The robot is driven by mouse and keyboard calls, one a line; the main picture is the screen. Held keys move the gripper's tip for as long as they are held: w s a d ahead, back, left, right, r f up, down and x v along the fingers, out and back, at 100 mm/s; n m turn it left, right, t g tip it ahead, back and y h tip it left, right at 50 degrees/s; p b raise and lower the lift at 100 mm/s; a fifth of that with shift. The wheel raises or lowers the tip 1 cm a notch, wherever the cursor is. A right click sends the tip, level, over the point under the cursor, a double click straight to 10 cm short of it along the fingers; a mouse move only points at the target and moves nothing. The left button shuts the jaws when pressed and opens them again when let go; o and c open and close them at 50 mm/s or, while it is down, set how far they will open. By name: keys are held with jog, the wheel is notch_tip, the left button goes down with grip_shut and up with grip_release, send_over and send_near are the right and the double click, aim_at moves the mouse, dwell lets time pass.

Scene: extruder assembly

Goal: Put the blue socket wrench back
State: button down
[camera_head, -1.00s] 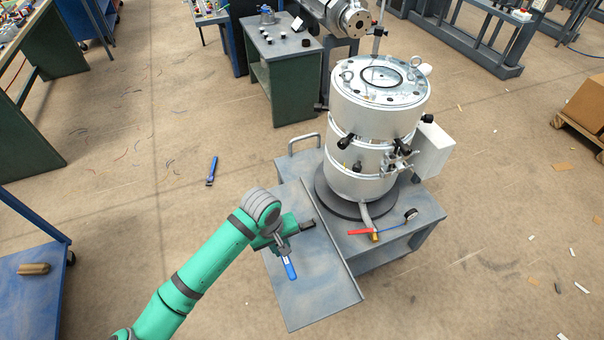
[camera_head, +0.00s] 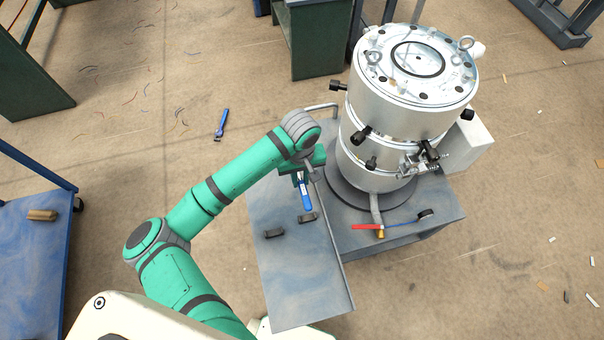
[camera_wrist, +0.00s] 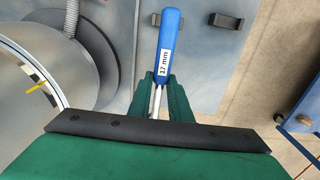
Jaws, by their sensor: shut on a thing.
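The blue socket wrench (camera_head: 306,197) is held by my gripper (camera_head: 302,172) above the flat grey cart shelf. In the wrist view my gripper (camera_wrist: 155,98) is shut on its metal shaft. The blue handle (camera_wrist: 169,38), with a white "17 mm" label, sticks out beyond the fingers. Two black holders stand on the shelf: one (camera_head: 308,217) just below the handle end in the head view, the other (camera_head: 273,233) farther left and lower. One black holder also shows in the wrist view (camera_wrist: 227,21). The wrench's socket end is hidden.
A large silver cylindrical vessel (camera_head: 385,125) stands right of my gripper on the cart. A red-handled valve (camera_head: 367,227) and a gauge (camera_head: 426,215) are at its base. Another blue tool (camera_head: 221,125) lies on the floor. The shelf's lower part (camera_head: 300,285) is bare.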

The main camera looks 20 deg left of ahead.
jog(key=shift+f, duration=3.45)
jog(key=shift+f, duration=1.05)
jog(key=c, duration=1.6)
grip_release()
jog(key=shift+o, duration=0.2)
notch_tip(320, 180, up, 11)
jog(key=shift+s+f, duration=0.1)
